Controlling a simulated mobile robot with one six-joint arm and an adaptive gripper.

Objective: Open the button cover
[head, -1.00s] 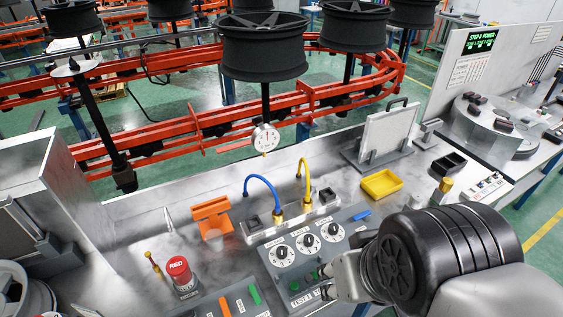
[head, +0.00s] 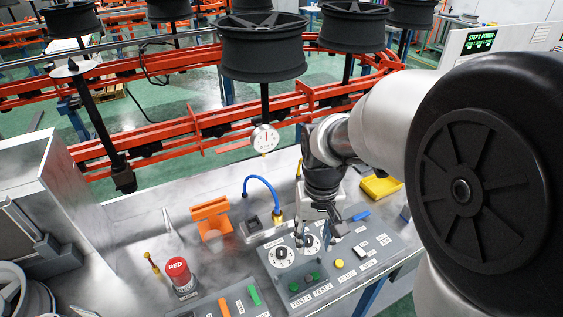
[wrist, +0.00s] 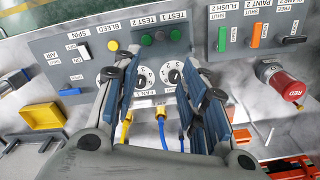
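My gripper (head: 319,238) is above the grey control panel (head: 350,282), over the dials, and its fingers are open and empty. In the wrist view my gripper (wrist: 159,58) has one finger on each side of two white dials (wrist: 172,76). The panel has green buttons (head: 313,276) marked TEST and a yellow button (head: 339,264), which also shows in the wrist view (wrist: 113,45). I cannot make out for certain which part is the button cover. An orange bracket-like piece (head: 210,207) stands left of the panel, apart from my gripper.
Blue (head: 264,183) and yellow hoses rise behind the dials. A red cylinder (head: 178,270) marked RED stands to the left, near a second switch panel (head: 238,302). A yellow tray (head: 381,187) is partly behind my arm.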

